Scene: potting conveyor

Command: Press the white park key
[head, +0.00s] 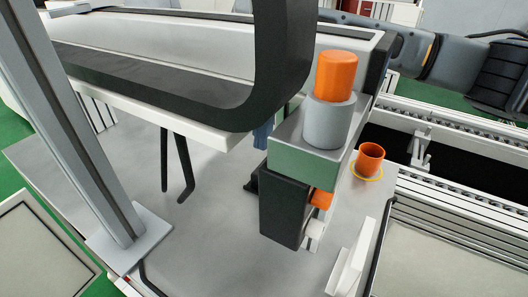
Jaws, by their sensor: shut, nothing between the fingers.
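A small white knob (315,230), which looks like the white park key, sticks out from the right side of a dark upright box (283,208). It sits just below an orange knob (320,199) on the same box. Its face is seen edge-on, so I cannot tell whether it is pressed in. I cannot make out my gripper in the head view, and nothing is seen touching the white knob.
A green-and-white block (300,150) above the box carries a grey cylinder (329,122) with an orange top. An orange pot (369,157) stands to the right. White upright plates (349,268) stand at lower right. A grey post (80,120) rises at left; grey tabletop (205,235) lies clear between.

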